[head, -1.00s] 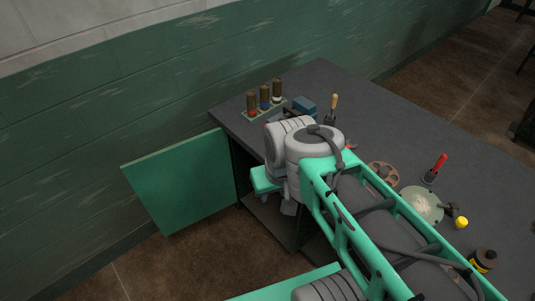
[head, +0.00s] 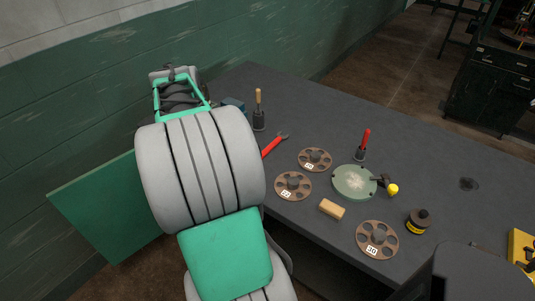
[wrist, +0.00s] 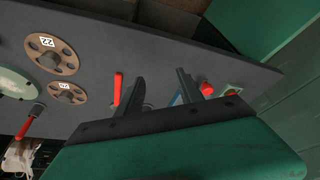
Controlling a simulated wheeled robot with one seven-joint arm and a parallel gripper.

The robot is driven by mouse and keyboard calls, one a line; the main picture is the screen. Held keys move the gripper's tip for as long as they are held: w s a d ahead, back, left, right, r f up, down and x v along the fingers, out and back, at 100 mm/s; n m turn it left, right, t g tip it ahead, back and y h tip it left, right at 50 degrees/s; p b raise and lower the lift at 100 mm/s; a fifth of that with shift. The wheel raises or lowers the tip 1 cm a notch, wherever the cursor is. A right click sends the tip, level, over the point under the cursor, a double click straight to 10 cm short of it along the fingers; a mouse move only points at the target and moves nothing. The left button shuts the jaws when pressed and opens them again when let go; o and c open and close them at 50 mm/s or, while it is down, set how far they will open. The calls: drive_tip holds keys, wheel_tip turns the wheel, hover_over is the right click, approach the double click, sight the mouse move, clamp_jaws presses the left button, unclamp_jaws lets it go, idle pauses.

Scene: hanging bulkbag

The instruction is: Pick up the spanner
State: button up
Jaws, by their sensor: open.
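The spanner (head: 274,145) lies on the grey bench, with a red handle and a grey open jaw pointing up and right in the head view. Part of its handle is hidden behind my arm there. In the wrist view its red handle (wrist: 117,89) shows just left of my gripper (wrist: 160,77), outside the two dark fingers. The fingers are apart with nothing between them.
Brown discs (head: 293,186), a green round plate (head: 354,182), a tan block (head: 332,209) and a red-handled tool in a holder (head: 363,143) stand on the bench (head: 430,185). A wooden-handled tool (head: 259,111) stands close behind the spanner. A green wall (head: 75,115) runs along the left.

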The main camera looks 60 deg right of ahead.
sight(270, 146)
drive_tip(key=s+d+f+m, duration=0.1)
drive_tip(key=s+d+m, duration=0.1)
drive_tip(key=d, duration=0.3)
drive_tip(key=s+d+f+m+g, duration=0.1)
drive_tip(key=s+d+f+m, duration=0.1)
drive_tip(key=s+d, duration=0.3)
drive_tip(key=s+d+f+m+b, duration=0.1)
drive_tip(key=s+d+f, duration=0.1)
drive_tip(key=d, duration=0.3)
drive_tip(key=shift+s+d+f+m+g+h, duration=0.15)
drive_tip(key=shift+s+m+g+h, duration=0.2)
drive_tip(key=shift+s, duration=0.3)
drive_tip(key=x, duration=0.7)
drive_tip(key=shift+w+d+f+p, duration=0.15)
drive_tip(key=shift+w+d+p, duration=0.05)
drive_tip(key=shift+p, duration=0.15)
clamp_jaws()
